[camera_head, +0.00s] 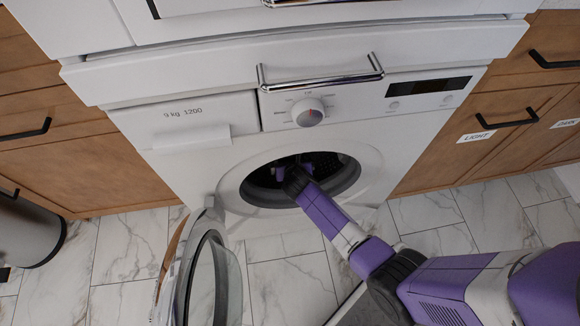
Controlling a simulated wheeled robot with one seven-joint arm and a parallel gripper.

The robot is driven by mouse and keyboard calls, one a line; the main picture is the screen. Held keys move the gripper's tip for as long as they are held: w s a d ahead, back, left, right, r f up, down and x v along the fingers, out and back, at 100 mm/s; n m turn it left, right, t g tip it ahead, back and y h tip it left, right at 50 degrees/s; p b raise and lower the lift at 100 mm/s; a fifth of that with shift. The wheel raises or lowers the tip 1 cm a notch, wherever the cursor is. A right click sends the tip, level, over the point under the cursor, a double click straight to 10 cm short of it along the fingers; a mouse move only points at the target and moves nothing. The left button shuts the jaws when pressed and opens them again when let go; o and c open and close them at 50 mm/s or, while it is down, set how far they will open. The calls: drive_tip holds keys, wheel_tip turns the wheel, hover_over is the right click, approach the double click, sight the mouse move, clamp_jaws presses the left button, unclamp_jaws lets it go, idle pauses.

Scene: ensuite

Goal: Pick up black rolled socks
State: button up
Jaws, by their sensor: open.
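My purple and black arm reaches into the open drum of the white washing machine (226,152). My gripper (292,166) is at the drum opening, partly inside it, and is open. Its fingertips are hard to make out against the dark interior. I cannot pick out the black rolled socks. The drum inside is dark, and my gripper and wrist cover part of it.
The round washer door (206,280) hangs open at the lower left of the opening. A chrome handle (320,78) juts out above the control panel. Wooden cabinets (100,165) flank the washer. A metal bin (28,230) stands at left. Marble-tiled floor (290,285) lies in front.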

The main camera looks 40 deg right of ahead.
drive_tip(key=c, duration=1.5)
drive_tip(key=shift+o, duration=0.2)
drive_tip(key=shift+r, duration=0.2)
drive_tip(key=shift+r+p, duration=1.05)
drive_tip(key=shift+r, duration=0.3)
drive_tip(key=shift+s+a+f+b, duration=0.1)
drive_tip(key=shift+s+f+b, duration=0.1)
drive_tip(key=shift+f+b, duration=0.15)
drive_tip(key=shift+s+a+t+h+b, duration=0.15)
drive_tip(key=shift+t+h+b, duration=0.15)
drive_tip(key=shift+t, duration=0.2)
drive_tip(key=b, duration=0.1)
drive_tip(key=t+h+b, duration=0.1)
drive_tip(key=b, duration=0.1)
drive_tip(key=shift+s+a+t, duration=0.15)
drive_tip(key=shift+s+t, duration=0.05)
drive_tip(key=shift+t, duration=0.1)
